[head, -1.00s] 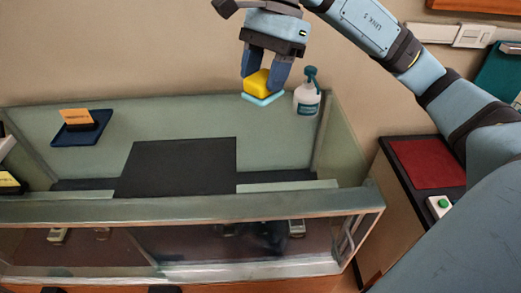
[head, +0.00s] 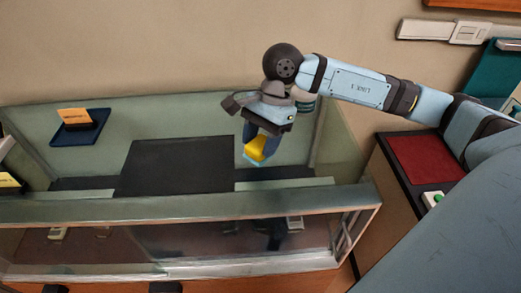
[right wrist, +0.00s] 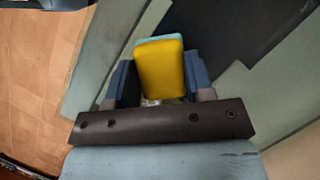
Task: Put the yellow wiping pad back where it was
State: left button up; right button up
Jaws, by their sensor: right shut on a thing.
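The yellow wiping pad (head: 256,147) has a pale blue underside and is held tilted above the display case, just right of the black mat. My right gripper (head: 261,143) is shut on it. In the right wrist view the pad (right wrist: 160,69) sits between the two blue fingers of the right gripper (right wrist: 161,85). A gap to the case surface cannot be judged exactly. The left gripper is not in view.
The glass case has a front rail (head: 190,206) and a black mat (head: 175,166). A blue tray (head: 94,134) with an orange card (head: 75,116) is at left. A red mat (head: 425,158) lies on the right cabinet.

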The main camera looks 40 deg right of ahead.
aim_at(260, 153)
notch_tip(260, 153, down, 4)
jog(key=shift+r, duration=0.1)
jog(key=shift+f, duration=0.2)
jog(key=o, duration=0.9)
jog(key=shift+r, duration=0.1)
jog(key=shift+r, duration=0.1)
